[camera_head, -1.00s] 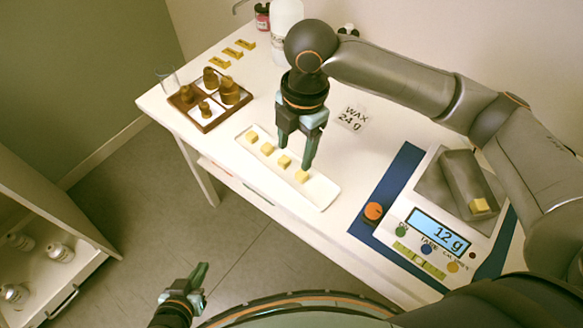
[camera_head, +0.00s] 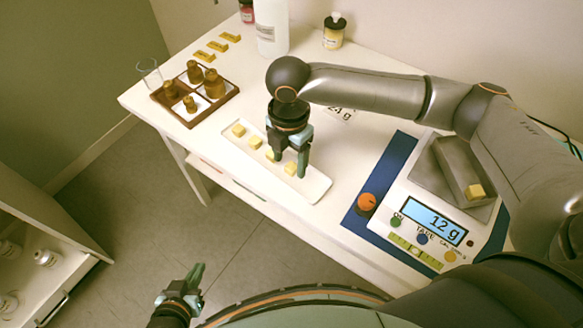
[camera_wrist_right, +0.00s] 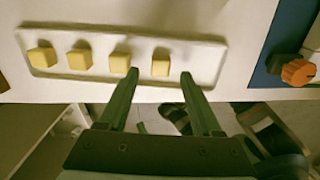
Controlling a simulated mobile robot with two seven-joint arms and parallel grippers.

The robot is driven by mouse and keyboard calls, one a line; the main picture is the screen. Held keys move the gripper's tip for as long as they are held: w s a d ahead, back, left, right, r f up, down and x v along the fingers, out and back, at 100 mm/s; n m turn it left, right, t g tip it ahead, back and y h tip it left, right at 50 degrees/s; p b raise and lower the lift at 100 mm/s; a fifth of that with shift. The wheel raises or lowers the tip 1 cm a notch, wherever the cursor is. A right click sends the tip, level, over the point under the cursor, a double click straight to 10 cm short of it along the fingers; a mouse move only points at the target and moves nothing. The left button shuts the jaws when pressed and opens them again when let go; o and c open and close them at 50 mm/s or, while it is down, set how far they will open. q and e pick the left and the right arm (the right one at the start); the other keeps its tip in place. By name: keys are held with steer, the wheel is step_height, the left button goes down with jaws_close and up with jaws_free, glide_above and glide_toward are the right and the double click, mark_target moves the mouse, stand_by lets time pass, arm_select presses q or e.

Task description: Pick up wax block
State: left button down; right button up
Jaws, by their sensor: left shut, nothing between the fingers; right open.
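Several small yellow wax blocks stand in a row on a long white tray (camera_head: 318,188) near the table's front edge. My right gripper (camera_head: 289,166) is open over the tray's right part, pointing down. In the right wrist view, the rightmost wax block (camera_wrist_right: 161,66) appears between the open fingertips (camera_wrist_right: 159,75); contact cannot be told. The other wax blocks, such as the leftmost (camera_head: 239,130), lie to the left. Another wax block (camera_head: 475,190) sits in a grey container (camera_head: 456,165) on the scale, which reads 12 g. My left gripper (camera_head: 195,273) is shut and empty, low in front of the table.
A wax label (camera_head: 342,116) is partly hidden.

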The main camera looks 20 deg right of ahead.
step_height(320, 180, down, 2)
jaws_close()
stand_by(0.6)
